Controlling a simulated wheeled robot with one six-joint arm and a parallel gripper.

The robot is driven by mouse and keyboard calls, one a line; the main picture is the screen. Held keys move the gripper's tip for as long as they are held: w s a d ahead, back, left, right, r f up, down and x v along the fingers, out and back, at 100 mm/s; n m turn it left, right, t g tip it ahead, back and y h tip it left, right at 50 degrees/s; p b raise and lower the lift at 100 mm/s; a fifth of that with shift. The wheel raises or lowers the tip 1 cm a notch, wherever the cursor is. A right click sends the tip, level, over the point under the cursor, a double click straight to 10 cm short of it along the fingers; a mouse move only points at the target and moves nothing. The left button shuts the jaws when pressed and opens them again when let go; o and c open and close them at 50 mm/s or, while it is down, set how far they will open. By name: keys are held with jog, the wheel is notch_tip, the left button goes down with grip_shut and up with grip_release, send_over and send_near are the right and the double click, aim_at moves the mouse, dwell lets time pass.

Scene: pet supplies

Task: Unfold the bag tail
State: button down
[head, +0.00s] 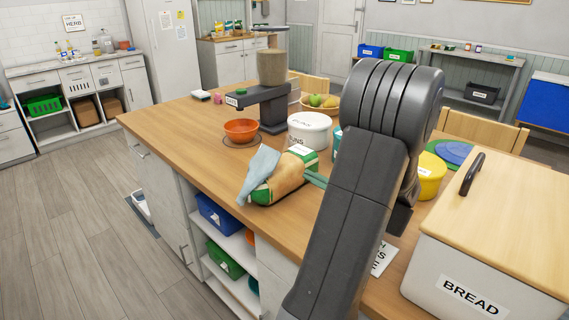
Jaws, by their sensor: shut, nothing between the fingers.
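A tan and green bag (292,173) with a white label lies on its side on the wooden counter. A pale blue flap (262,168), which looks like the bag's tail, lies at its left end and slants down toward the counter's front edge; how it is folded is too small to tell. Teal tips that look like my gripper (315,179) poke out from behind my arm at the bag's right side. They look shut and hold nothing; whether they touch the bag cannot be told. The rest of the gripper is hidden by my arm.
Behind the bag stand a white labelled tub (309,131), an orange bowl (240,129) and a dark scale-like stand (270,104). A yellow tub (430,177) and a large bread box (484,262) are at the right. The counter (185,121) is clear at the left.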

aim_at(282, 168)
jog(key=p+x, duration=0.1)
jog(key=x, duration=0.9)
jog(key=shift+d+r, duration=0.1)
jog(key=shift+r, duration=0.05)
jog(key=shift+w+r, duration=0.1)
